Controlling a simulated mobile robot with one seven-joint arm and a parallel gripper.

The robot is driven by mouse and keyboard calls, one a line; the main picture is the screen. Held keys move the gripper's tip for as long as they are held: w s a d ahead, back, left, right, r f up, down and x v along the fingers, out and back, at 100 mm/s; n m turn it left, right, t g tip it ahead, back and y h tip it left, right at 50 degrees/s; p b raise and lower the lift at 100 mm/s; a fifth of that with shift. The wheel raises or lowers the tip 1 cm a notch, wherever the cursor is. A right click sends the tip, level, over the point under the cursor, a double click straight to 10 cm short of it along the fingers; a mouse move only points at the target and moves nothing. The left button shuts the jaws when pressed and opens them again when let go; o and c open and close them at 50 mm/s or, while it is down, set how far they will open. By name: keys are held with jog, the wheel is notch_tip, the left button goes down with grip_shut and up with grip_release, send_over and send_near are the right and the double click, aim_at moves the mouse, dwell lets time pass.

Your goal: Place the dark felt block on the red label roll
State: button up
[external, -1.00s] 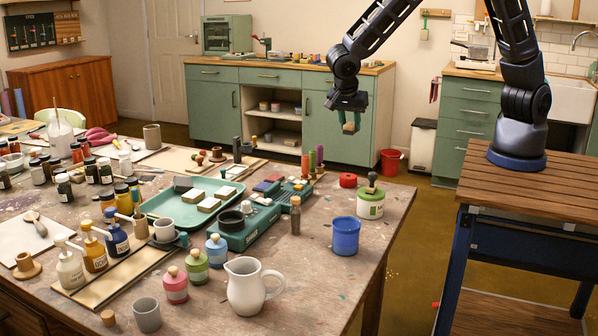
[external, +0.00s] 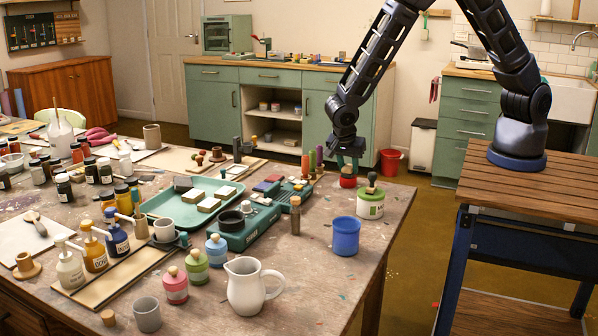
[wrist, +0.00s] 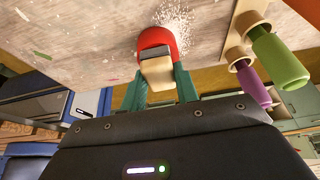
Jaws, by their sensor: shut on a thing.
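My gripper (external: 347,163) has green fingers and is directly above the red label roll (external: 348,182), near the far right part of the table. In the wrist view my gripper (wrist: 158,82) is shut on a small block (wrist: 157,73) with a pale tan face and a dark grey layer at its far end. The block overlaps the red label roll (wrist: 171,42) in that view. I cannot tell whether block and roll touch. The fingers hide most of the block in the external view.
A green-white pot (external: 370,206) with a dark knob stands close to the roll, and a blue cup (external: 345,236) is nearer the front. Upright green and purple handles (external: 312,160) stand just left of the roll. A teal tray (external: 168,207) holds several blocks.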

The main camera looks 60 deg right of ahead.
jog(key=shift+f, duration=0.15)
jog(key=o, duration=0.9)
jog(key=shift+o, duration=0.2)
